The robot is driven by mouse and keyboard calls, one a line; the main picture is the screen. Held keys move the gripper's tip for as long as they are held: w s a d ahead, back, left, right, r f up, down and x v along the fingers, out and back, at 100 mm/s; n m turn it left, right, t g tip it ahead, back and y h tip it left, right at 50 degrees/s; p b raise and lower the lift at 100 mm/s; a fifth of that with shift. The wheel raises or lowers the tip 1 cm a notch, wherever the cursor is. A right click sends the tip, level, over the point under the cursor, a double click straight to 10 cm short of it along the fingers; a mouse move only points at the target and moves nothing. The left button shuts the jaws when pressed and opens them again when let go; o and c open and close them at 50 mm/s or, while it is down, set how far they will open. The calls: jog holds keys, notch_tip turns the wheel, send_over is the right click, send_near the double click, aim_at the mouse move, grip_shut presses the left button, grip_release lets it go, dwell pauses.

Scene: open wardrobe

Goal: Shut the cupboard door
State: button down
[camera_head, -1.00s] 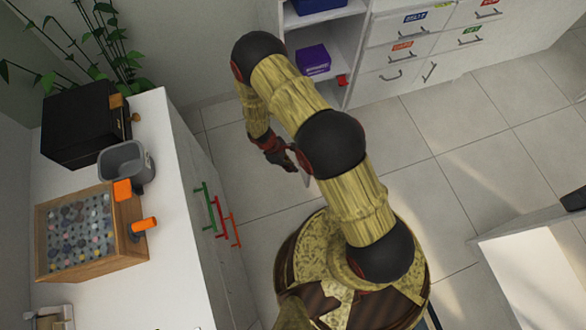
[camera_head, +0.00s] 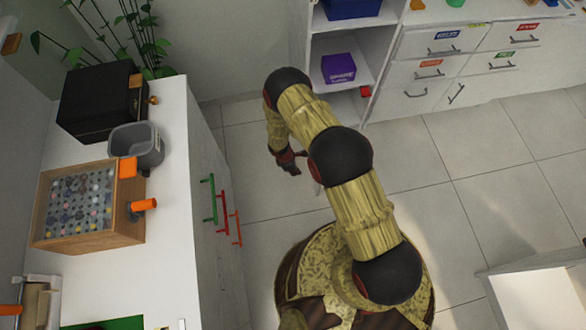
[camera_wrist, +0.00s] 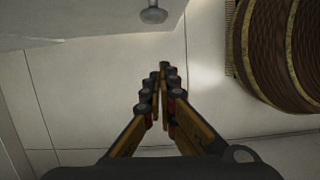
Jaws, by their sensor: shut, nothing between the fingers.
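The open white cupboard (camera_head: 308,78) stands at the top of the head view, its shelves showing. In the wrist view a pale panel (camera_wrist: 100,22) with a round grey knob (camera_wrist: 154,13) lies beyond my fingertips; it may be the cupboard door, but I cannot tell for sure. In the head view my arm hides much of the area around the door. My gripper (camera_head: 290,161) hangs above the floor in front of the cupboard; it also shows in the wrist view (camera_wrist: 163,72), fingertips together and empty, apart from the knob in the picture.
A white counter (camera_head: 172,230) with green and red handles (camera_head: 222,208) stands at left. A drawer unit (camera_head: 432,72) adjoins the cupboard at right. A purple box (camera_head: 338,68) sits on a shelf. A white surface (camera_head: 530,295) is at lower right. Tiled floor between is clear.

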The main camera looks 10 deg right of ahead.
jog(key=shift+s+d+f+b, duration=0.15)
jog(key=shift+d+b, duration=0.35)
jog(key=shift+d, duration=1.55)
jog(key=shift+d+f, duration=0.1)
